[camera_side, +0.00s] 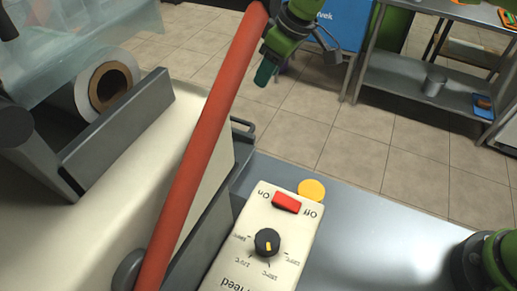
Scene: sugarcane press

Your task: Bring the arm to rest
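My gripper (268,70) is at the top of the picture, at the end of my green arm. A teal finger points down, just right of the upper part of a long red lever (205,130). I cannot tell whether finger and lever touch, or whether the fingers are apart. The lever leans up to the right, from a pivot at the bottom left to the top edge. Nothing is clearly seen held.
A cream machine (130,205) with a paper-like roll (107,84) fills the left. A control box (245,265) has a red switch (287,202) and black knob (267,241); a yellow disc (311,190) lies beside it. The metal counter (375,245) is mostly clear to the right.

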